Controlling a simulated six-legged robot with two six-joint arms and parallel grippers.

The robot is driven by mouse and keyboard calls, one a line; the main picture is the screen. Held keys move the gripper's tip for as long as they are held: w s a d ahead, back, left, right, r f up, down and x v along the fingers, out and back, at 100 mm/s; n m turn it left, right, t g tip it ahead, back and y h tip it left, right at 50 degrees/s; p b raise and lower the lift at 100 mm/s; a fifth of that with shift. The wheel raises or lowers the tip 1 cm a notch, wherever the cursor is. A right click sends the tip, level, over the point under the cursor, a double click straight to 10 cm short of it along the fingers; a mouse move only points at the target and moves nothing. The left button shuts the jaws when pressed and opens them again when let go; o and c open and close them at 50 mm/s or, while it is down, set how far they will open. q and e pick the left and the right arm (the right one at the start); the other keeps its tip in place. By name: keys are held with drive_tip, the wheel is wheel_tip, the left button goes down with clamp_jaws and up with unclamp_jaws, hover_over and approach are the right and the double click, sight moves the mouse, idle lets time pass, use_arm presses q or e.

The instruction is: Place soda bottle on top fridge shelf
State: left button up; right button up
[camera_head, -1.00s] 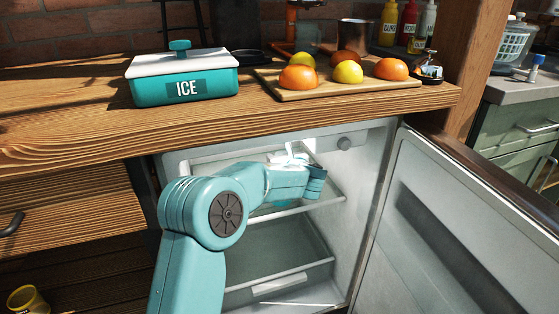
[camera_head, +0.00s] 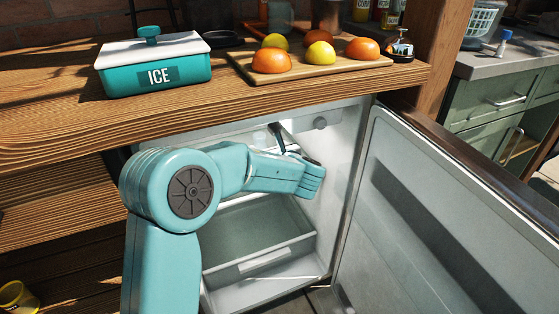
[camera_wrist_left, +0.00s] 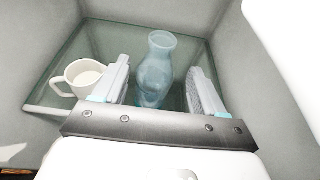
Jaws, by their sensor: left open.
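The fridge (camera_head: 340,150) stands open under the counter. In the left wrist view a pale blue see-through bottle (camera_wrist_left: 157,70) stands upright on a glass shelf (camera_wrist_left: 108,42) inside it. My left gripper (camera_wrist_left: 159,68) is open, with one finger on each side of the bottle; I cannot tell if either touches it. In the head view my left gripper (camera_head: 278,139) is inside the upper fridge, mostly hidden by my forearm, and the bottle does not show. My right gripper is in neither view.
A white mug (camera_wrist_left: 83,78) stands on the shelf left of the bottle. The fridge door (camera_head: 440,215) is open at right. A lower drawer (camera_head: 262,240) looks empty. The counter edge (camera_head: 200,110) lies above the arm, carrying a teal ice box (camera_head: 155,72) and a fruit board (camera_head: 310,68).

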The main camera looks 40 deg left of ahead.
use_arm(q)
drive_tip(key=s+d+p, duration=0.1)
drive_tip(key=s+d, duration=0.3)
drive_tip(key=d, duration=0.4)
drive_tip(key=s+d+f+n+g+h, duration=0.1)
drive_tip(key=s+f+h, duration=0.1)
drive_tip(key=f, duration=0.4)
drive_tip(key=s+d+f+g+h, duration=0.1)
drive_tip(key=s+f+g, duration=0.1)
drive_tip(key=f, duration=0.4)
drive_tip(key=s+d+f+n+g+h, duration=0.1)
drive_tip(key=s+d+f+n+h, duration=0.5)
drive_tip(key=s+d+f+n, duration=0.3)
drive_tip(key=s+d+f+n+g+h, duration=0.1)
drive_tip(key=s+d+f+n+h, duration=0.6)
drive_tip(key=d+f+n, duration=0.5)
drive_tip(key=shift+s+f+n+g, duration=0.4)
drive_tip(key=shift+s+f+n, duration=0.75)
drive_tip(key=shift+n, duration=0.95)
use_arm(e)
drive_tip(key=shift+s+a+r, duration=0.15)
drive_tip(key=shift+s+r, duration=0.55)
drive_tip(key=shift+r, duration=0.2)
use_arm(q)
drive_tip(key=shift+h, duration=0.3)
